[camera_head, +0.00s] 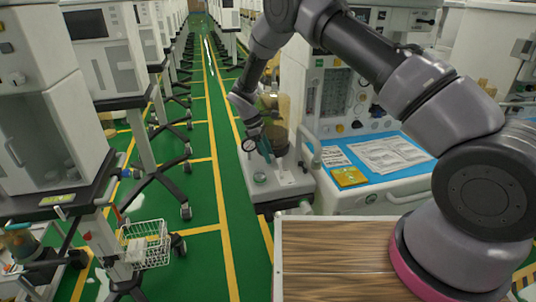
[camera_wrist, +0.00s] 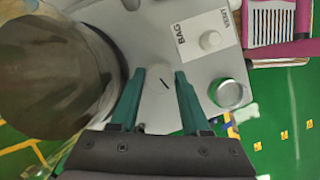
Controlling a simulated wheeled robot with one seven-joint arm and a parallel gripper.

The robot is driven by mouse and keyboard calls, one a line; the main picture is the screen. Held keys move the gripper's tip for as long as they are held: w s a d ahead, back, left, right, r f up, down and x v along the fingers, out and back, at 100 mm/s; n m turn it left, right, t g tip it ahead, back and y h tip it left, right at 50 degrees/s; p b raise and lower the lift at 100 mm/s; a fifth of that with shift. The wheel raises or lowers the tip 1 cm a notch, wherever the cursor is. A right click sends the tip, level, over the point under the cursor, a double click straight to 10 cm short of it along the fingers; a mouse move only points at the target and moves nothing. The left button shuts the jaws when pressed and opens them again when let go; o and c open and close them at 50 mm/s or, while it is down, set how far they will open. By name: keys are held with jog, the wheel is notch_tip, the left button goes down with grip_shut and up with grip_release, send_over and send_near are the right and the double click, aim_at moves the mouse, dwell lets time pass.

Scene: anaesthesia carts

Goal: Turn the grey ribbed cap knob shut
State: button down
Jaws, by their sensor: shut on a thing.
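The grey cap knob (camera_wrist: 160,86) sits on the light grey machine top in the wrist view, with a short dark slanted line on its face. Its ribs are too small to make out. My gripper (camera_wrist: 161,76) has its two green fingers on either side of the knob and is shut on it. In the head view my gripper (camera_head: 262,152) reaches down to the small grey ledge (camera_head: 283,190) at the machine's left side. The knob cannot be made out there.
A large dark, glassy cylinder (camera_wrist: 50,75) stands close left of my fingers. Right of them are a white knob (camera_wrist: 210,40) on a BAG/VENT label and a round metallic, greenish-rimmed fitting (camera_wrist: 230,93). The green aisle floor (camera_head: 205,200) lies left of the machine.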

jog(key=shift+m, duration=0.3)
jog(key=c, duration=0.7)
grip_release()
jog(key=shift+o, duration=0.2)
jog(key=v, duration=1)
jog(key=shift+r, duration=0.35)
jog(key=shift+w, duration=0.1)
